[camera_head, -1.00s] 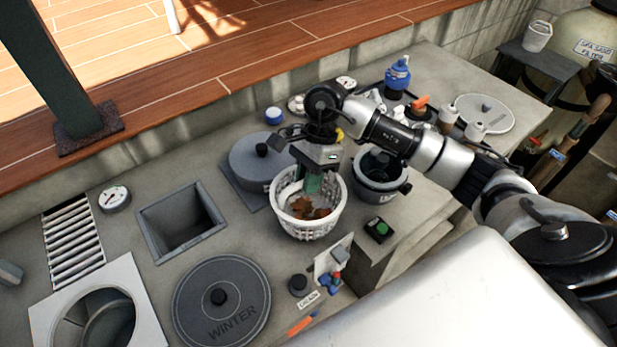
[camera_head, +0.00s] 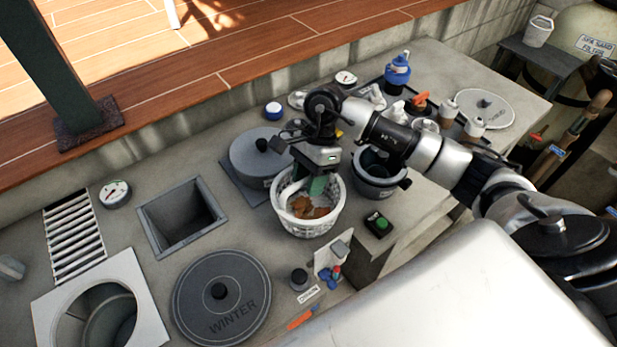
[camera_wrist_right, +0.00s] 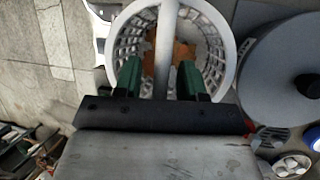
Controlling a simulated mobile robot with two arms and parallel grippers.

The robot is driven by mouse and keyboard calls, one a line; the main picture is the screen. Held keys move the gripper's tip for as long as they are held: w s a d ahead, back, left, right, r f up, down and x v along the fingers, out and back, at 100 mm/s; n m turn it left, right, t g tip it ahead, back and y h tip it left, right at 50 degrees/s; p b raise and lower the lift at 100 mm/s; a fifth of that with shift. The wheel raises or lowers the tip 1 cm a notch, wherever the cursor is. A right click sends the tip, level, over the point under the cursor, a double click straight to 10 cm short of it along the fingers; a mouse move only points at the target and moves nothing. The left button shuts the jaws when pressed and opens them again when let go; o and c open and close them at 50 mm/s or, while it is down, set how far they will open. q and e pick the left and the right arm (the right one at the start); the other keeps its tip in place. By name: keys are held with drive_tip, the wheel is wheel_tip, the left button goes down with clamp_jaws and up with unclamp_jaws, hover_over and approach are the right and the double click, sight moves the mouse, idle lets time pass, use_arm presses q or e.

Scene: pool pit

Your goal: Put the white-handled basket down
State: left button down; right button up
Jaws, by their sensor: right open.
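The white lattice basket (camera_head: 307,228) stands upright on the grey counter in the head view, with brown leaves (camera_head: 309,208) inside. In the right wrist view its round rim (camera_wrist_right: 228,45) and white handle (camera_wrist_right: 166,40) show. My right gripper (camera_head: 318,185) is over the basket, its green fingers pointing down at it. In the wrist view the right gripper (camera_wrist_right: 160,70) is open, with one finger on each side of the handle and gaps between. The basket's underside is hidden. My left gripper is not in view.
A round grey lid (camera_head: 257,155) lies behind the basket and a grey bucket (camera_head: 376,188) stands close on its right. A green-button box (camera_head: 378,224) is at the front right. A square opening (camera_head: 182,217) and the WINTER lid (camera_head: 221,297) are to the left.

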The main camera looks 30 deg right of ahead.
drive_tip(key=shift+r, duration=0.25)
drive_tip(key=b+v, duration=0.4)
drive_tip(key=v, duration=0.7)
drive_tip(key=shift+d+r, duration=0.2)
drive_tip(key=shift+r, duration=0.15)
drive_tip(key=shift+w, duration=0.1)
idle(0.7)
